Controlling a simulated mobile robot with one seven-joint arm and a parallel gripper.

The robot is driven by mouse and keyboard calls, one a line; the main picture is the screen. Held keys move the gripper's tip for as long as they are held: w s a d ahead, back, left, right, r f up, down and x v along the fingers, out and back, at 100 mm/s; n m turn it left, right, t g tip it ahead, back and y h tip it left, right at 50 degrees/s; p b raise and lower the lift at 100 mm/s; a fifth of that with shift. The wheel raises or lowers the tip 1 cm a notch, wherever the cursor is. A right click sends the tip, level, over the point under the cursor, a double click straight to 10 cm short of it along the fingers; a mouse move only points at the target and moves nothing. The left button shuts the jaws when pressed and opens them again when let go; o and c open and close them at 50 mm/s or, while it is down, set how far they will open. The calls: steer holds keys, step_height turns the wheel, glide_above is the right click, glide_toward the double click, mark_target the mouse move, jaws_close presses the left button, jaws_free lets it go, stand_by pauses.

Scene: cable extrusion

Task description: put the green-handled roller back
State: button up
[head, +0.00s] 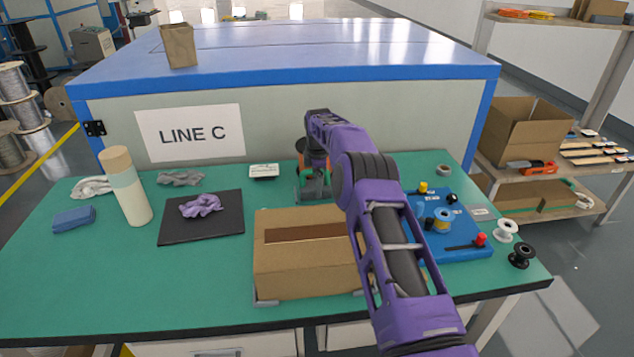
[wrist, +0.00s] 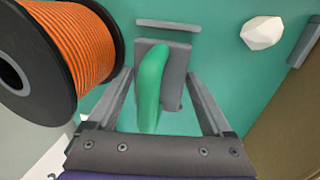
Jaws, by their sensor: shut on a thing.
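The green-handled roller (wrist: 151,88) shows in the wrist view, with its green handle rising toward the camera and a grey part (wrist: 172,80) beside it. My gripper (wrist: 162,78) has one finger on each side of it and is shut on it. In the head view my gripper (head: 314,186) is low over the back of the green table, behind the cardboard box. The arm hides part of this area there. I cannot tell whether the roller touches the table or a holder.
An orange cable spool (wrist: 72,45) stands close left of my gripper in the wrist view. A white lump (wrist: 262,33) lies to the right. The cardboard box (head: 300,270) is in front, a blue board (head: 465,215) with small parts is right, and a black mat (head: 185,232) is left.

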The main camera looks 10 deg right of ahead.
steer(key=shift+s+f, duration=0.1)
steer(key=shift+f, duration=0.35)
steer(key=o, duration=0.9)
steer(key=shift+f, duration=0.1)
steer(key=shift+o, duration=1.2)
steer(key=shift+f, duration=0.15)
steer(key=shift+r, duration=0.6)
step_height(320, 180, up, 12)
steer(key=s+p, duration=0.1)
steer(key=s, duration=0.1)
steer(key=shift+r, duration=0.15)
